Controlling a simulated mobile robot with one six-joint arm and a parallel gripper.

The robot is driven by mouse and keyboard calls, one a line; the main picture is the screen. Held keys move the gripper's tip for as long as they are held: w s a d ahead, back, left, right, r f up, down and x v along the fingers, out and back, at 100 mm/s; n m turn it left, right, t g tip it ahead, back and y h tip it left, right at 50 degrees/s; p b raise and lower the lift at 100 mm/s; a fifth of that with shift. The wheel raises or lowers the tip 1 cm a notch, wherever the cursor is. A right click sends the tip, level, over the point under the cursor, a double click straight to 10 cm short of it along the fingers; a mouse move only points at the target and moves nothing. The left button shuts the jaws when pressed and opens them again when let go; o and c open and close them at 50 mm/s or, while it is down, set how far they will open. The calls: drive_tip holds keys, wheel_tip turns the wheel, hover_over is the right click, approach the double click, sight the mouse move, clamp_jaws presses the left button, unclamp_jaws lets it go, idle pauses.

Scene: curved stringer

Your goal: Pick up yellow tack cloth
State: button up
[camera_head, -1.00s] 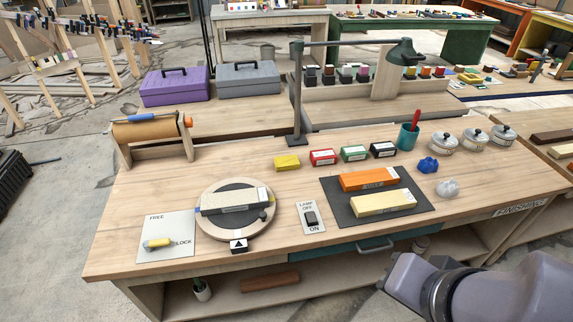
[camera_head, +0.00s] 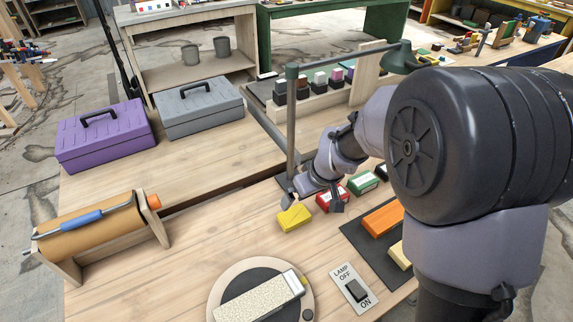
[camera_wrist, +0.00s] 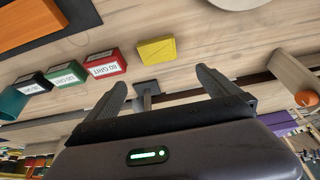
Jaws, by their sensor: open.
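A yellow block-shaped piece (camera_head: 294,217), which looks like the tack cloth, lies on the wooden bench near the lamp post's foot. It also shows in the wrist view (camera_wrist: 157,50), beyond the fingertips and roughly between them. My gripper (camera_head: 314,199) is over the bench just behind the yellow piece, in front of the red box. In the wrist view my gripper (camera_wrist: 162,80) has its two fingers spread apart with nothing between them. It does not visibly touch the yellow piece.
A red box (camera_head: 332,198) stands close right of the yellow piece, with a green box (camera_head: 362,183) beyond. The lamp post (camera_head: 291,120) rises just behind. An orange block (camera_head: 383,218) lies on a dark mat. Bare wood lies left of the yellow piece.

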drive_tip(key=b, duration=0.4)
hover_over(295, 216)
drive_tip(key=s+d, duration=0.1)
drive_tip(key=s, duration=0.1)
drive_tip(key=f, duration=1)
drive_tip(key=shift+s+d+f, duration=0.15)
drive_tip(key=shift+d+f, duration=0.05)
drive_tip(key=b+x, duration=0.2)
drive_tip(key=x, duration=0.4)
drive_tip(key=shift+r, duration=0.1)
drive_tip(key=shift+c, duration=0.9)
drive_tip(key=c, duration=0.9)
drive_tip(key=shift+r+p, duration=0.35)
drive_tip(key=shift+r, duration=0.15)
wheel_tip(295, 216, up, 2)
drive_tip(key=shift+r+p, duration=0.25)
drive_tip(key=shift+p, duration=0.45)
drive_tip(key=s+d+b, duration=0.1)
drive_tip(key=s+d, duration=0.1)
drive_tip(key=s, duration=0.2)
drive_tip(key=s+d+r+b, duration=0.1)
drive_tip(key=s+d+b, duration=0.1)
drive_tip(key=s, duration=0.3)
drive_tip(key=s+d+b, duration=0.2)
drive_tip(key=s+d, duration=0.2)
drive_tip(key=shift+s+d+r, duration=0.2)
drive_tip(key=shift+s+r, duration=0.05)
